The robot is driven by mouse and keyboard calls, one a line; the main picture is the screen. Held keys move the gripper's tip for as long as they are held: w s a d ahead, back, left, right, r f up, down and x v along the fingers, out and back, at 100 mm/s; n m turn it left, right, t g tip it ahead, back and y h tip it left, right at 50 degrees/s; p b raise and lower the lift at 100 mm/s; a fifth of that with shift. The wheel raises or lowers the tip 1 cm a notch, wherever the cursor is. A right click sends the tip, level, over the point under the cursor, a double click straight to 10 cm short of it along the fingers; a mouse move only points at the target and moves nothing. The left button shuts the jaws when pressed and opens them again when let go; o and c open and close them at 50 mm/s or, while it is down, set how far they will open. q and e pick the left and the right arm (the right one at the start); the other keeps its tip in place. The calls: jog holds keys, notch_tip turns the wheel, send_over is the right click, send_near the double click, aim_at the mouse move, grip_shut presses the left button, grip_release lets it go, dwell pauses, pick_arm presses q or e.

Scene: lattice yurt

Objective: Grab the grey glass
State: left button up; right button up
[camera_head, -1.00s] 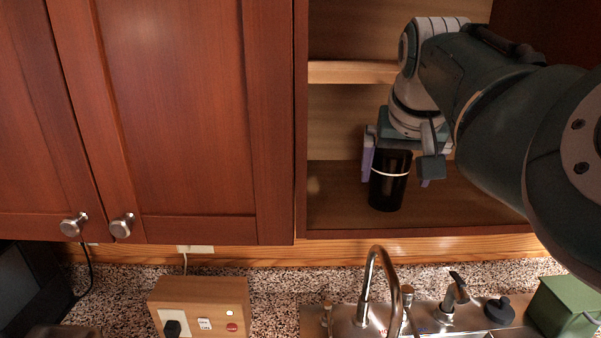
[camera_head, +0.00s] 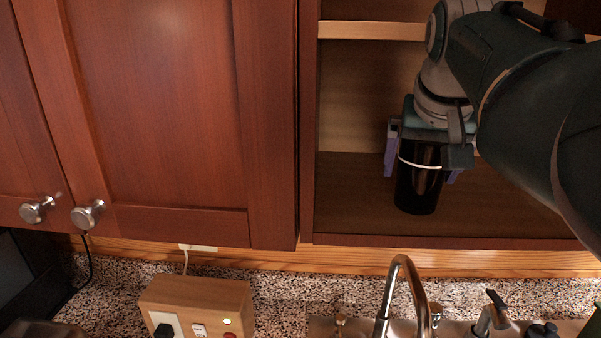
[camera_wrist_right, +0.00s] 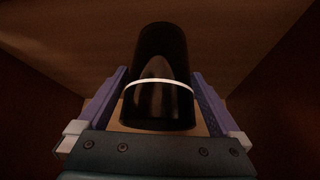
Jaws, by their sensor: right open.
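The glass (camera_head: 419,189) is very dark, nearly black, with a white band around it. It stands upright on the floor of the open cabinet (camera_head: 345,219). My right gripper (camera_head: 420,175) is open, with one purple finger on each side of the glass. In the right wrist view the glass (camera_wrist_right: 160,105) lies between the two fingers (camera_wrist_right: 158,76), and small gaps seem to show beside it. The gripper's palm and the wrist hide part of the glass in the head view. My left gripper is not in view.
A shelf board (camera_head: 370,31) crosses the cabinet above the glass. A closed cabinet door (camera_head: 165,110) is to the left. Below are a faucet (camera_head: 401,275), a speckled counter (camera_head: 290,292) and a wooden socket box (camera_head: 197,295). The cabinet floor left of the glass is clear.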

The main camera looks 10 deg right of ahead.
jog(key=c, duration=1.2)
jog(key=shift+r, duration=0.15)
